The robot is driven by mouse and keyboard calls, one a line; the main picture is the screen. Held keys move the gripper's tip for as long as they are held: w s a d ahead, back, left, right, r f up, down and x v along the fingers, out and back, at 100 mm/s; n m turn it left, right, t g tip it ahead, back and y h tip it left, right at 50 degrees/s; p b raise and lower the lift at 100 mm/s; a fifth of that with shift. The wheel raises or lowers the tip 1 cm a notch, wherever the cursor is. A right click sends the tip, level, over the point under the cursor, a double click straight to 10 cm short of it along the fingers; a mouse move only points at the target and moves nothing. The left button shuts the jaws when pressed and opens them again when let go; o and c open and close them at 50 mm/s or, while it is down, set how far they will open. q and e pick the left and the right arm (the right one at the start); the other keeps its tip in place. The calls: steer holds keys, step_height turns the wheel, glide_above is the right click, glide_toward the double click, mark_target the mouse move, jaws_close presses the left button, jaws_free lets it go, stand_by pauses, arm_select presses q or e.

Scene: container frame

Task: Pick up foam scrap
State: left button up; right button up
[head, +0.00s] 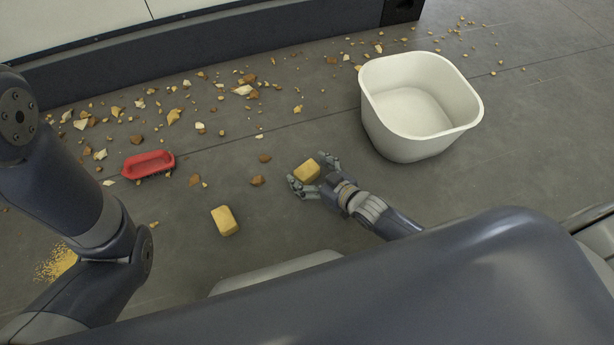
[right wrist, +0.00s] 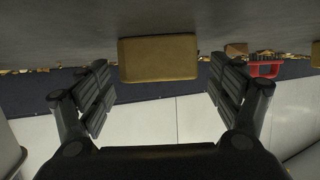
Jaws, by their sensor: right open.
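A yellow foam scrap (head: 307,171) lies on the grey floor near the middle of the head view. My right gripper (head: 314,176) is open, with a finger on either side of this scrap. In the right wrist view the same block (right wrist: 158,59) sits between and beyond the two open fingers, with visible gaps to both. A second yellow foam block (head: 225,221) lies apart on the floor to the left. My left arm shows at the left of the head view, but its gripper is not in view.
A white open bin (head: 420,105) stands empty to the right of the right gripper. A red brush (head: 148,165) lies at left. Brown and pale crumbs are scattered toward a dark wall base (head: 200,57). Yellow crumbs (head: 56,263) lie at lower left.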

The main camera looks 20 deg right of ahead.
steer(key=shift+b+x, duration=0.45)
steer(key=shift+x, duration=0.6)
steer(key=shift+c, duration=0.6)
steer(key=c, duration=0.7)
steer(key=shift+r, duration=0.1)
